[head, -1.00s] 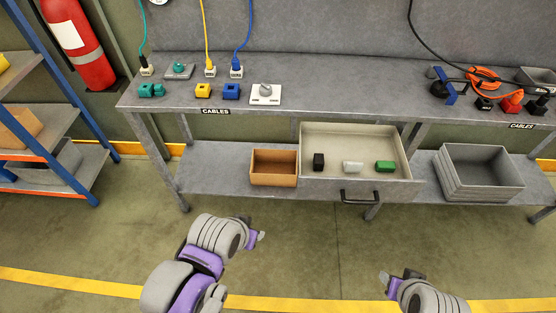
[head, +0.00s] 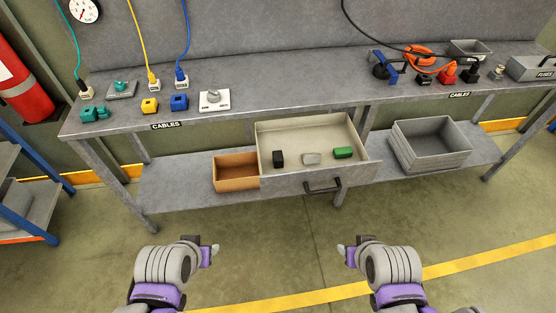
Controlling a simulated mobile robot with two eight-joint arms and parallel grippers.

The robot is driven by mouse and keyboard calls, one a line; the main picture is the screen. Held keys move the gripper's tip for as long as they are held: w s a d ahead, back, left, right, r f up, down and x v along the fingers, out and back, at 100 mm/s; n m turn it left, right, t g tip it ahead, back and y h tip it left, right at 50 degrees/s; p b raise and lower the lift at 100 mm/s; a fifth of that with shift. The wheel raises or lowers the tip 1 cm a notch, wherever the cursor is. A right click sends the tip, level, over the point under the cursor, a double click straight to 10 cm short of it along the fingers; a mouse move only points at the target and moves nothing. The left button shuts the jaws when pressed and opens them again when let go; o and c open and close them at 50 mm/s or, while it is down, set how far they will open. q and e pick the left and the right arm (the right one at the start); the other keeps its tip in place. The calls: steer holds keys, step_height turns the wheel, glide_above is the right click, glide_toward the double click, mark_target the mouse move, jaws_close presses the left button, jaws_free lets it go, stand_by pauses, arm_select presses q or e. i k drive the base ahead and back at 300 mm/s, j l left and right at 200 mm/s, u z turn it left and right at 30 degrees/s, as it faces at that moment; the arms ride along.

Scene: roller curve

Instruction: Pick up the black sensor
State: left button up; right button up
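The black sensor (head: 278,158) is a small dark block standing in the open drawer (head: 315,181), near its left side. A white-grey block (head: 312,159) and a green block (head: 343,153) lie to its right in the same drawer. My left gripper (head: 214,249) and my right gripper (head: 342,249) are in front of the bench, well short of the drawer. Neither touches anything. Their fingers are small and seen from behind, so how far apart they are cannot be made out.
An orange-brown box (head: 235,172) stands left of the drawer, and a grey crate (head: 432,145) on the lower shelf to its right. The bench top (head: 300,88) carries plugs, cables and switches above the drawer. A blue-framed shelf (head: 25,190) is at the left. The floor before the bench is clear.

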mark_target(278, 160)
steer(key=l+u, duration=0.15)
steer(key=u, duration=1)
steer(key=l+u, duration=0.5)
steer(key=k+l+u, duration=0.1)
steer(key=l+u, duration=0.4)
steer(key=k+l+u, duration=0.2)
steer(key=l, duration=0.25)
steer(key=k+l+u, duration=0.25)
steer(key=k+l, duration=0.2)
steer(key=l, duration=0.15)
steer(key=k+l, duration=0.2)
steer(key=l, duration=0.15)
steer(key=k+l, duration=0.2)
steer(key=l, duration=0.15)
steer(key=i+j, duration=0.1)
steer(key=i, duration=0.25)
